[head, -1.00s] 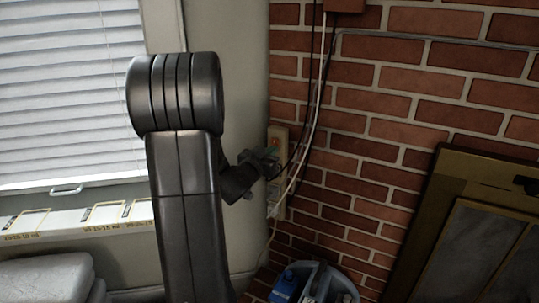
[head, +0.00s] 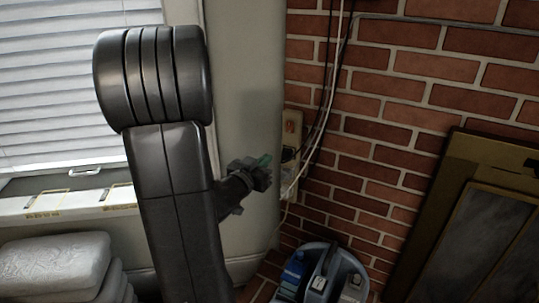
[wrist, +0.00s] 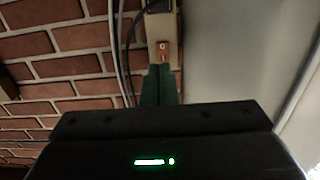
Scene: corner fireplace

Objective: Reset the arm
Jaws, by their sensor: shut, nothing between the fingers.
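My gripper (head: 266,160) shows in the head view to the right of my dark arm, in front of the pale wall beside the brick corner. In the wrist view its green fingers (wrist: 161,85) are together and hold nothing. They point toward a beige outlet strip (wrist: 160,30) on the brick wall. In the head view the outlet strip (head: 291,130) is just right of the gripper, and the two look apart. My arm hides part of the wall and window behind it.
Black and white cables (head: 325,100) hang down the brick wall (head: 420,95) by the strip. A grey caddy with blue items (head: 322,275) stands below. A brass-framed fireplace screen (head: 450,180) is at right. A window with blinds (head: 50,80) and stacked pale cushions (head: 55,265) are at left.

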